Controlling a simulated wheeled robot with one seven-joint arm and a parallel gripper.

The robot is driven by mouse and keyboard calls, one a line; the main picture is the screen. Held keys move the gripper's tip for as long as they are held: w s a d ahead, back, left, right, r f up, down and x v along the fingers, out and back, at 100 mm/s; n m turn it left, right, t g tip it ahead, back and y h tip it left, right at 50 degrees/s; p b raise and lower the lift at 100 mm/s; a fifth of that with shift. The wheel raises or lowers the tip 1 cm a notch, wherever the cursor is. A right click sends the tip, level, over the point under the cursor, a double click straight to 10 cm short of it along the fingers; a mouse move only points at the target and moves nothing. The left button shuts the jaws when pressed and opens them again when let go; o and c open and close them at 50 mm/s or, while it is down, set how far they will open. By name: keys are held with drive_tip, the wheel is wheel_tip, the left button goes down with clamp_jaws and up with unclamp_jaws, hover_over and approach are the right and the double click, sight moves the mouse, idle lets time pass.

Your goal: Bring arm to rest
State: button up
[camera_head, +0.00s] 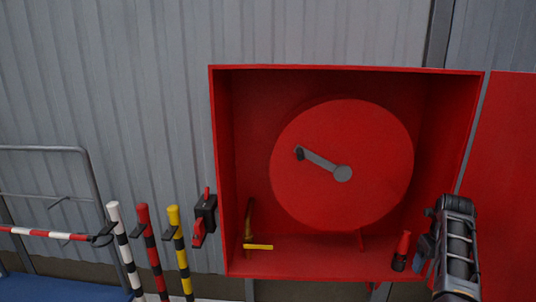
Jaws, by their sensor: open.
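The end of my arm, with my gripper (454,206), rises from the bottom right in front of the red cabinet's lower right edge. It is dark with grey bands. The jaws are open, and I see nothing held in them; the fingers are hard to make out. The open red cabinet (345,70) on the wall holds a round red hose reel (345,130) with a grey crank (322,162). A small red and black nozzle-like piece (402,250) is just left of my arm, apparently apart from it.
The cabinet's red door (510,190) stands open at right. A brass pipe with a yellow lever (258,247) is inside at lower left. A red and black switch box (205,215), striped posts (180,250) and a grey rail frame (88,185) stand left. Grey corrugated wall lies behind.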

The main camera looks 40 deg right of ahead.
drive_tip(key=s+a+f+n+t+h, duration=0.15)
drive_tip(key=a+f+n+h, duration=0.25)
drive_tip(key=a+f+n, duration=0.7)
drive_tip(key=s+a+r+n+t, duration=0.1)
drive_tip(key=s+a+n+t, duration=0.3)
drive_tip(key=a+n, duration=0.9)
drive_tip(key=s+a+r+n+t+y, duration=0.1)
drive_tip(key=s+a+r+n+t, duration=0.25)
drive_tip(key=a, duration=0.55)
drive_tip(key=s+a+r+n+t+y, duration=0.1)
drive_tip(key=s+a+r+n, duration=0.2)
drive_tip(key=a+r+n, duration=0.4)
drive_tip(key=s+a+r+n+t+y, duration=0.3)
drive_tip(key=s+a+r+n, duration=0.5)
drive_tip(key=a+r, duration=0.3)
wheel_tip(320, 180, up, 2)
drive_tip(key=shift+s+r+t+y, duration=0.1)
drive_tip(key=shift+s+t+y, duration=0.1)
drive_tip(key=shift+t+y, duration=0.2)
